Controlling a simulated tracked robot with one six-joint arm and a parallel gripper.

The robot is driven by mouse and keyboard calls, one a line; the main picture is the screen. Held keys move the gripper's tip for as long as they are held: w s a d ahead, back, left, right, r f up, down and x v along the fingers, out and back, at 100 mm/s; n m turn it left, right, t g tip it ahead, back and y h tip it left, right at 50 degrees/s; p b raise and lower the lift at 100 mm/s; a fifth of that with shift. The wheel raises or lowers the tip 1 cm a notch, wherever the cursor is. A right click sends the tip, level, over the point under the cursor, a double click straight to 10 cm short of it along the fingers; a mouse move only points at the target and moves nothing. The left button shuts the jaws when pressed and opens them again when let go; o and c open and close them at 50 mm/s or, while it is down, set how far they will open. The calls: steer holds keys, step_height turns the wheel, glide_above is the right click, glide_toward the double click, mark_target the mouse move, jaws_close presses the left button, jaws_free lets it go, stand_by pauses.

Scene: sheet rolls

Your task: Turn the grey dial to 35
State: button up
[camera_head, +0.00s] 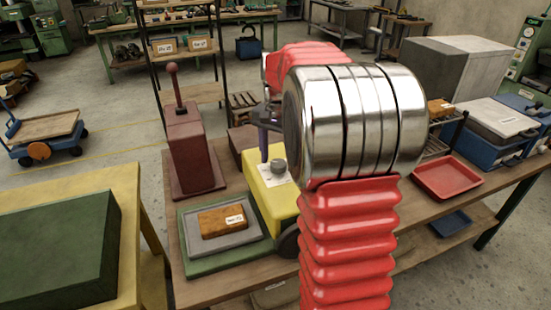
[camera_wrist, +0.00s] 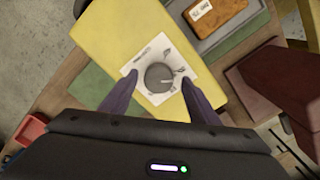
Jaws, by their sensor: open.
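The grey dial (camera_wrist: 158,77) sits on a white marked plate (camera_wrist: 148,62) on a yellow machine (camera_wrist: 110,35). In the wrist view my gripper (camera_wrist: 162,90) is open, with one purple finger on each side of the dial and apart from it. The plate's markings are too small to read surely. In the head view the dial (camera_head: 278,165) shows on top of the yellow machine (camera_head: 262,192). My gripper (camera_head: 266,135) is just above and behind it there, largely hidden by my arm.
A dark red lever press (camera_head: 193,150) stands left of the machine. A brown labelled block (camera_head: 222,219) lies on a grey tray over a green base in front. A red tray (camera_head: 448,178) lies to the right on the workbench. A yellow table with a green box (camera_head: 60,245) stands at left.

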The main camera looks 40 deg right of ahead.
mark_target(278, 163)
step_height(278, 163, up, 14)
steer(key=shift+f, duration=0.2)
stand_by(0.4)
steer(key=shift+m, duration=0.7)
step_height(278, 163, down, 14)
steer(key=shift+r, duration=0.1)
stand_by(0.6)
steer(key=shift+c, duration=0.5)
